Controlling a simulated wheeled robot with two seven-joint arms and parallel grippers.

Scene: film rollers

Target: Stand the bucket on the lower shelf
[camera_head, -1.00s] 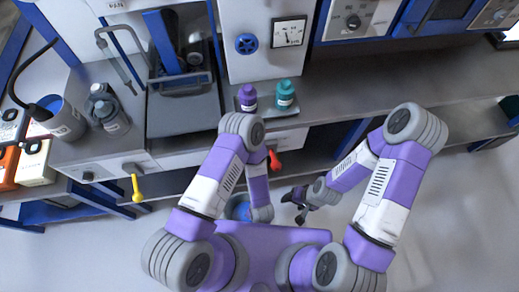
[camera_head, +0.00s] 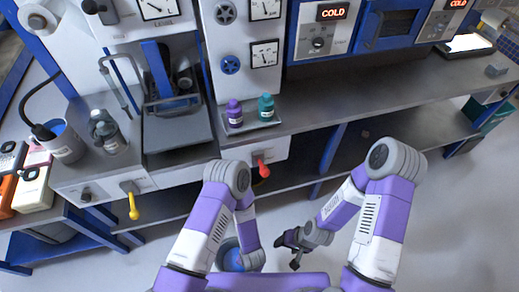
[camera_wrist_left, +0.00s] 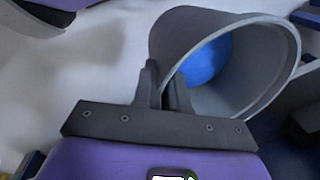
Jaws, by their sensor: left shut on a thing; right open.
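The grey bucket (camera_head: 228,257), with something round and blue inside, shows low in the head view, partly hidden by my left forearm. In the left wrist view the bucket (camera_wrist_left: 285,85) is tilted, its mouth facing the right. My left gripper (camera_wrist_left: 166,82) is shut on the bucket's wall at its rim, one finger on each side. My right gripper (camera_head: 292,247) is open and empty, in front of the bench. The lower shelf (camera_head: 400,137) runs under the worktop; a bare stretch also shows at the left (camera_head: 165,208).
A purple bottle (camera_head: 234,114) and a teal bottle (camera_head: 266,108) stand on a small tray on the worktop. A grey pot (camera_head: 66,145) stands at the left. Yellow (camera_head: 133,206) and red (camera_head: 262,168) handles stick out from the front. Blue uprights (camera_head: 330,148) divide the lower shelf.

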